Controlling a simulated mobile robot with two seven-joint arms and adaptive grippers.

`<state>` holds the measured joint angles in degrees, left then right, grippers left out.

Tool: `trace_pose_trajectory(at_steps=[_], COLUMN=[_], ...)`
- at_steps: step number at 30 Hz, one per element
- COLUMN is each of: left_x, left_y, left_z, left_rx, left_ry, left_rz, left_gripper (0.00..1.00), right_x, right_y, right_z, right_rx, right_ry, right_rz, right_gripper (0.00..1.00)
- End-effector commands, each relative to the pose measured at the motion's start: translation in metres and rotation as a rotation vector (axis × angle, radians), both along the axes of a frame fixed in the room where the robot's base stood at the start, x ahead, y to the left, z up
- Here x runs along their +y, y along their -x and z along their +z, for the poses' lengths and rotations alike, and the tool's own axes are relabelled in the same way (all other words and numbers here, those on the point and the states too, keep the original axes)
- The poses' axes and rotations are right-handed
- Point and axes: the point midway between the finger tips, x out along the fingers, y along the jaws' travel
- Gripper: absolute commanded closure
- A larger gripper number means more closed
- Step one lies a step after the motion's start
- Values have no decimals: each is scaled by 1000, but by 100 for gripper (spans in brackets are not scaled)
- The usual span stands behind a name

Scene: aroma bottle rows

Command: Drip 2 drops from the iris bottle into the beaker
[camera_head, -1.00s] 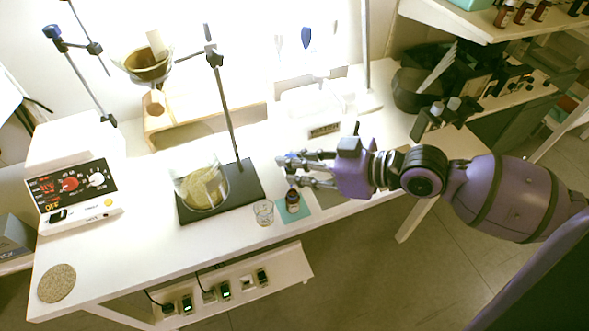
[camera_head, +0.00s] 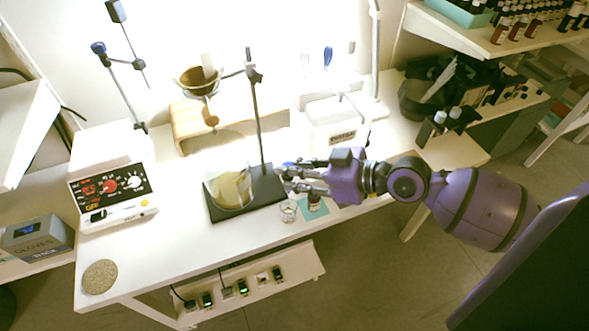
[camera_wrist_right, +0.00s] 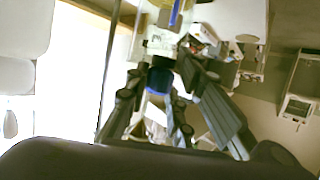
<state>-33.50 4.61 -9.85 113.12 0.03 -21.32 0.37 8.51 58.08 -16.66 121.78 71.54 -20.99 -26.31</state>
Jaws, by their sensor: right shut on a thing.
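My right gripper (camera_head: 286,179) is shut on a small dark thing with a blue band (camera_wrist_right: 158,80), which shows between its fingers in the right wrist view. I cannot tell whether this is a bottle or a dropper top. In the head view the fingertips are above and close to a small clear glass beaker (camera_head: 288,212). A small dark bottle (camera_head: 314,203) stands on a teal mat (camera_head: 328,209) right of that beaker, partly hidden by the gripper. No label can be read. A larger glass vessel (camera_head: 229,190) with yellowish content stands further left. My left gripper is not in view.
A black stand base (camera_head: 270,195) with an upright rod (camera_head: 257,120) is close behind the fingertips. A control box (camera_head: 112,192) and a round cork mat (camera_head: 100,277) are at the left. A shelf with several bottles (camera_head: 502,32) is at upper right. The front table middle is clear.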

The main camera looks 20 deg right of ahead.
Motion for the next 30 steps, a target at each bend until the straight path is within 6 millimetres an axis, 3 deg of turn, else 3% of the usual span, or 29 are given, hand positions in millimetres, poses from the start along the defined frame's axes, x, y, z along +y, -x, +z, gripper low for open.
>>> trace_pose_trajectory(at_steps=[8,22,30], left_x=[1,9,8], left_y=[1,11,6], left_z=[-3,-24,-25], left_rx=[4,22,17], left_ry=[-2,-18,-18], left_rz=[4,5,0], left_gripper=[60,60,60], right_x=[0,0,0], right_y=[0,1,0], right_z=[-3,-33,-38], right_rx=[2,5,0], right_ry=[1,1,0], right_rz=[0,1,0], right_gripper=[84,84,84])
